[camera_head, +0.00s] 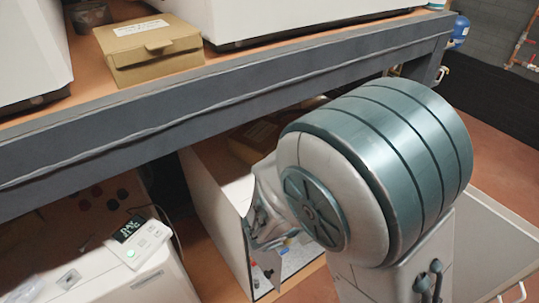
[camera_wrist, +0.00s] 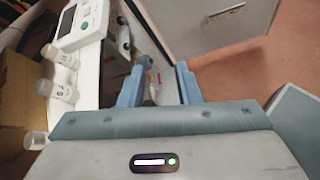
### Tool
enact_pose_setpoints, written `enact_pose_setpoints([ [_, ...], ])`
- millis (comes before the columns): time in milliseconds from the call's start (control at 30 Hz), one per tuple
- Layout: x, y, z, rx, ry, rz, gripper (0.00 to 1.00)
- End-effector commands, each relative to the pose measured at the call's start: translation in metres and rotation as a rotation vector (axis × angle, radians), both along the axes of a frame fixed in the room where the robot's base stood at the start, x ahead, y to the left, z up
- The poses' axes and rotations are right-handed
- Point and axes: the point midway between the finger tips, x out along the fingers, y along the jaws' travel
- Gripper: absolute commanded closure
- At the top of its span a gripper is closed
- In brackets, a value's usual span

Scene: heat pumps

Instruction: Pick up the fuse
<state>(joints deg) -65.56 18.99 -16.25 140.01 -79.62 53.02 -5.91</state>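I cannot make out the fuse for certain in either view. Small parts (camera_head: 268,270), too small to name, lie in the low white cabinet (camera_head: 217,225) behind my arm. In the wrist view my gripper (camera_wrist: 159,84) is open, its two blue fingers wide apart. The fingers point into a narrow, cluttered white-walled space. Small grey and reddish items show between and just beyond the fingertips, and I cannot tell whether one is the fuse. I see nothing clamped. In the head view my arm hides much of the cabinet's inside.
A dark-edged shelf (camera_head: 225,110) runs above, carrying a cardboard box (camera_head: 150,48) and white units. A white device with a display (camera_head: 138,243) sits on a white unit at lower left. Red floor (camera_wrist: 235,68) is open at right.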

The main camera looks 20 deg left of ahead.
Motion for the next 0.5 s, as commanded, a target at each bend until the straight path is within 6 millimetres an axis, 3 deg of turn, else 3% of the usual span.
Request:
enact_pose_setpoints([
  [33, -0.002, 0.024, 0.026, -0.061, -0.004, 0.118, 0.7],
  [200, -0.01, 0.09, 0.053, -0.226, -0.034, 0.449, 0.7],
  [333, -0.022, 0.126, 0.063, -0.312, -0.056, 0.625, 0.7],
  [500, -0.029, 0.147, 0.064, -0.364, -0.071, 0.731, 0.7],
])
